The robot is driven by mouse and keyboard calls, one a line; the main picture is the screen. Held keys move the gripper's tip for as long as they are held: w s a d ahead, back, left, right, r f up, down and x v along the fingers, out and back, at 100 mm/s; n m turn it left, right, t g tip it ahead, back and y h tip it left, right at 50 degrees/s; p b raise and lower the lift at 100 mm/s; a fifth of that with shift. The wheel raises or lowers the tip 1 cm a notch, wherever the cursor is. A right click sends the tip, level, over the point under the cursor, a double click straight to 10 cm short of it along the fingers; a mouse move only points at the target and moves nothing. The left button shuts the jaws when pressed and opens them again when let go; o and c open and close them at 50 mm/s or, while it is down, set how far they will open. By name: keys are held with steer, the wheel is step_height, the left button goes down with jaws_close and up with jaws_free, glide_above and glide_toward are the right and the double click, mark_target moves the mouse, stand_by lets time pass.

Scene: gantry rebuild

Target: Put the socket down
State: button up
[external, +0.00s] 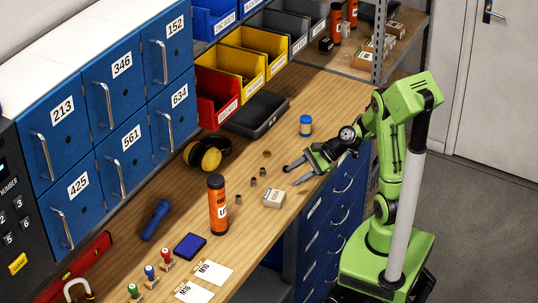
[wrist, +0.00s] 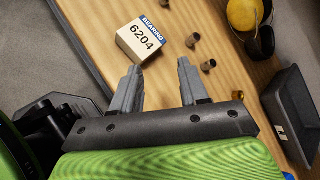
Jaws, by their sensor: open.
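Several small dark metal cylinders, which look like sockets, stand on the wooden bench. One socket (external: 254,183) is left of my gripper in the external view, with another (external: 262,172) close behind it and a third (external: 238,199) nearer the orange bottle. In the wrist view two sockets (wrist: 192,41) (wrist: 208,66) are beyond and right of the fingertips. My gripper (external: 291,175) is open over the bench's right edge. In the wrist view (wrist: 159,67) only bare wood shows between its fingers, and it holds nothing. I cannot tell which socket the task means.
A white bearing box marked 6204 (wrist: 141,41) is just beyond the left finger in the wrist view. An orange bottle (external: 217,205), yellow earmuffs (external: 203,154), a blue-capped jar (external: 305,126) and a dark tray (external: 254,115) stand around. Bare wood lies near the jar.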

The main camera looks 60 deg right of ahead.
steer(key=s+a+r+n+g+h, duration=0.1)
steer(key=s+r+n+h, duration=0.2)
steer(key=s+n, duration=0.6)
steer(key=s+r+n+g+h, duration=0.1)
steer(key=s+r+n+h, duration=0.2)
steer(key=s+n, duration=0.6)
step_height(320, 180, up, 2)
steer(key=n, duration=0.3)
steer(key=shift+a+r+g, duration=0.2)
steer(key=shift+a+g, duration=0.15)
steer(key=shift+g, duration=0.05)
step_height(320, 180, up, 3)
steer(key=p, duration=0.2)
steer(key=shift+p, duration=0.4)
